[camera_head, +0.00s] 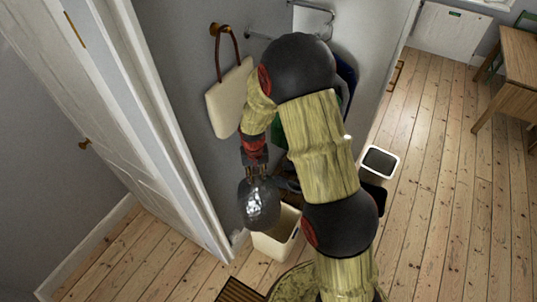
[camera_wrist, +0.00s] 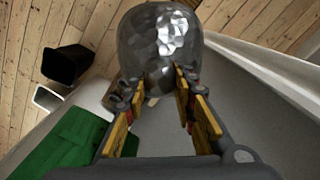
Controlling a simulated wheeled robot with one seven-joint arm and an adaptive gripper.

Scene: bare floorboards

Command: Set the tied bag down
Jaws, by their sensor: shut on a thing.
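The tied bag (camera_head: 260,207) is dark grey, shiny and rounded. It hangs below my gripper (camera_head: 256,170) in the head view, above the floor and close to an open white bin (camera_head: 268,247). In the wrist view the bag (camera_wrist: 158,48) fills the upper middle, at the tips of my gripper (camera_wrist: 156,88). The gripper is shut on its top end. The knot is hidden between the fingers.
A cream tote bag (camera_head: 229,98) hangs on the grey wall. A white door (camera_head: 150,130) stands left. A white-rimmed dark bin (camera_head: 380,162) and wooden table (camera_head: 516,72) are right, with open floorboards (camera_head: 440,150) between. A green thing (camera_wrist: 65,142) shows in the wrist view.

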